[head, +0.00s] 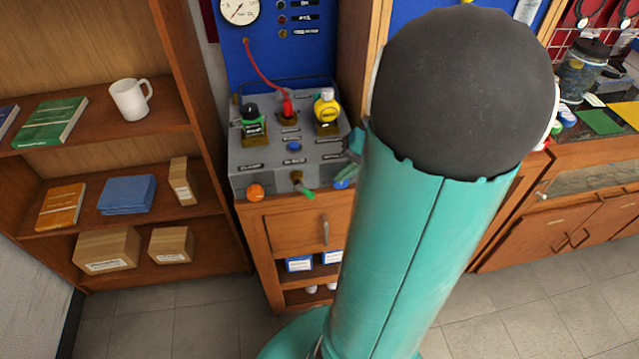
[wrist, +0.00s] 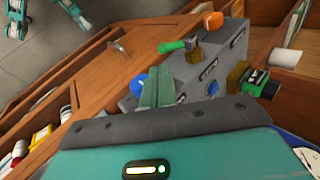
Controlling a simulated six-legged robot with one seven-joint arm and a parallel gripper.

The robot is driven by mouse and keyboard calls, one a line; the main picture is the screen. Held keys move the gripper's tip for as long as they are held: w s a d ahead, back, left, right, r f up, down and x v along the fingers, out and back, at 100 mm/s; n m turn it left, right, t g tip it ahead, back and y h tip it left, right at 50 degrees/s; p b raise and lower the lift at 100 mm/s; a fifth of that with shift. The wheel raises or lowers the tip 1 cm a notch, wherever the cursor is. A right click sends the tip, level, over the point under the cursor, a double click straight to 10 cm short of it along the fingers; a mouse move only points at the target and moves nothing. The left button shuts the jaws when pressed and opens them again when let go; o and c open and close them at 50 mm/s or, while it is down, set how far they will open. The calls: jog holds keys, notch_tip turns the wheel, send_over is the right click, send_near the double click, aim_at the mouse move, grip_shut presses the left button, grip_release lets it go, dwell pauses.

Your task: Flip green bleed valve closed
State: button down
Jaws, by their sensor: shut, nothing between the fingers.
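The green bleed valve handle (head: 308,193) sits on a brass stem low on the front face of the grey regulator bench (head: 240,180). In the head view it angles down and to the right. In the wrist view the green handle (wrist: 172,46) sticks out to the left of its stem, just beyond my fingertips and apart from them. My gripper (wrist: 160,75) is shut and empty, beside a blue knob (wrist: 138,82).
An orange knob (head: 255,191) is left of the valve on the same face. A green-labelled regulator (head: 252,122), a red fitting with hose (head: 287,106) and a yellow regulator (head: 327,108) stand on the bench top. A wooden drawer (head: 298,236) is below. Shelves (head: 110,190) stand left.

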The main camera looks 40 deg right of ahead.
aim_at(311, 193)
jog(key=x, duration=0.4)
jog(key=w+r+x, duration=0.1)
jog(key=x, duration=0.2)
jog(key=shift+s+a, duration=0.1)
jog(key=shift+a, duration=0.3)
